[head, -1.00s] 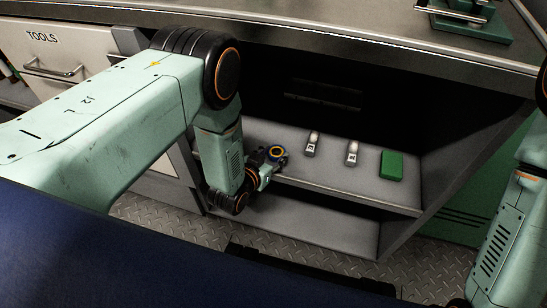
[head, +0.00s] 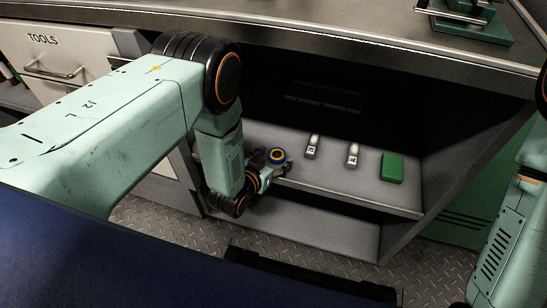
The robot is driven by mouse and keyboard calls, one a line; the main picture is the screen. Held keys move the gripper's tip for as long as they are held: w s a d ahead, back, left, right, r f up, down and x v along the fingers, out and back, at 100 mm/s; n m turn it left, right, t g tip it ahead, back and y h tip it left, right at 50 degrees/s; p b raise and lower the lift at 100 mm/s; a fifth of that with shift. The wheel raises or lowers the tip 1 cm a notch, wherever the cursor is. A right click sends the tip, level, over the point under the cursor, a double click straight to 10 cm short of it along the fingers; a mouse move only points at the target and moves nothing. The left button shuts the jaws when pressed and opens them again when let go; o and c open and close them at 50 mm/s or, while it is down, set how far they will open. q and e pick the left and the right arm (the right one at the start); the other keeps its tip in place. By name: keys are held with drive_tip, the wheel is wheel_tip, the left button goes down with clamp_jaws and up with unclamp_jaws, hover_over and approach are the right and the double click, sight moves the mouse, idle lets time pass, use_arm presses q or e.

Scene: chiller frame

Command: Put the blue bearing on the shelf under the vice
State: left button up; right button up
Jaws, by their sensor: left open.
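The blue bearing (head: 277,155), a small ring with an orange inner band, is at the left front part of the grey shelf (head: 335,177) in the open cabinet. My left gripper (head: 273,164) is open, right beside the bearing at the shelf's front edge. Whether its fingers touch the bearing is too small to tell. The green vice (head: 468,20) stands on the worktop above, cut off by the top edge. My right arm comes in at the right edge, but its gripper does not show.
Two small pale-topped items, one left (head: 312,146) and one right (head: 352,155), and a green block (head: 392,167) stand farther right on the shelf. The worktop (head: 330,25) overhangs the dark cabinet. A lower compartment (head: 320,222) is empty. A TOOLS drawer (head: 70,62) is at left.

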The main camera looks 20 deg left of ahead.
use_arm(q)
drive_tip(key=shift+r, duration=0.3)
drive_tip(key=p+v, duration=0.5)
drive_tip(key=v, duration=0.7)
drive_tip(key=shift+f, duration=0.15)
drive_tip(key=shift+s, duration=0.15)
drive_tip(key=s+a+n+g+y, duration=0.1)
drive_tip(key=s+g, duration=0.5)
drive_tip(key=s, duration=0.7)
drive_tip(key=s+a+n+g+y, duration=0.2)
drive_tip(key=s+a+g, duration=0.2)
drive_tip(key=s, duration=0.9)
drive_tip(key=g, duration=0.3)
drive_tip(key=shift+a, duration=0.25)
